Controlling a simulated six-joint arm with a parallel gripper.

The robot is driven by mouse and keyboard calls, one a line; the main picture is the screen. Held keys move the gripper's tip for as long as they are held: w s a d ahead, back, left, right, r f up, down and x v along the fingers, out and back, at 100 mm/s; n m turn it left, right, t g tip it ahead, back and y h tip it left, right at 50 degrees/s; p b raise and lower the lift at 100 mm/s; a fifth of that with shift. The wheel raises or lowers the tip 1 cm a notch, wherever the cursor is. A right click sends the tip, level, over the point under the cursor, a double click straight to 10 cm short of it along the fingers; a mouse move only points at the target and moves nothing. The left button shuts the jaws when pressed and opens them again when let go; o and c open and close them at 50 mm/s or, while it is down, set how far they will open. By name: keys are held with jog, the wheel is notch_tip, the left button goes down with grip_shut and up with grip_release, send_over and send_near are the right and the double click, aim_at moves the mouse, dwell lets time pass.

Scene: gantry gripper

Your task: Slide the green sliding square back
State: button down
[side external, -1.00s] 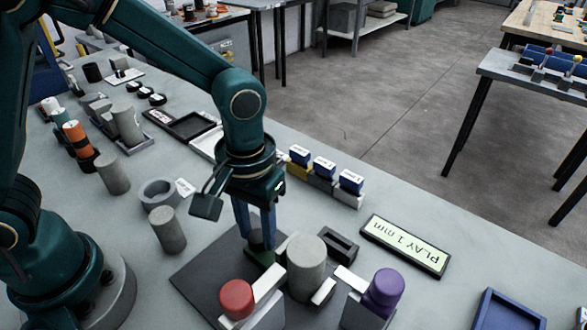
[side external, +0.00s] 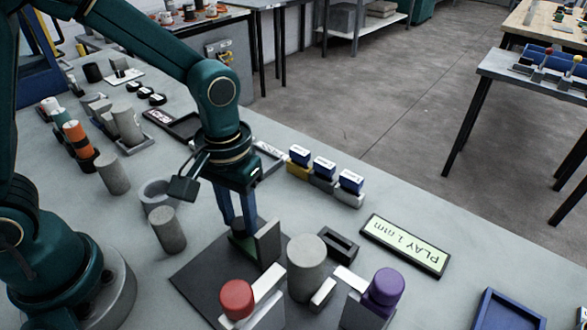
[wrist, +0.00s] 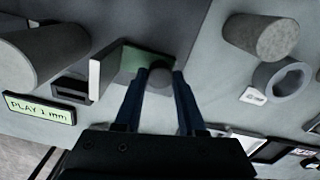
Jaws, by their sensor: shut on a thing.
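The green sliding square has a green base (side external: 243,246) with a pale upright plate (side external: 268,243), on a dark grey plate (side external: 208,276). In the wrist view its green base (wrist: 138,62) lies behind a round grey knob (wrist: 160,76). My gripper (side external: 238,228) is shut on this knob; its blue fingers point down in the side view. A large grey cylinder (side external: 307,268) stands to the right of the upright plate, with a gap between them. The fingers hide part of the base in the side view.
A red-capped block (side external: 237,299) and a purple-capped block (side external: 384,290) stand in front. A black slotted block (side external: 339,246) and a "PLAY 1 mm" display (side external: 405,245) lie to the right. Grey cylinders (side external: 167,230) and a ring (side external: 158,194) stand to the left.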

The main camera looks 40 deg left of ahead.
aim_at(239, 221)
jog(key=shift+w+a, duration=0.1)
jog(key=shift+a, duration=0.15)
jog(key=c, duration=0.5)
grip_release()
jog(key=shift+r, duration=2.6)
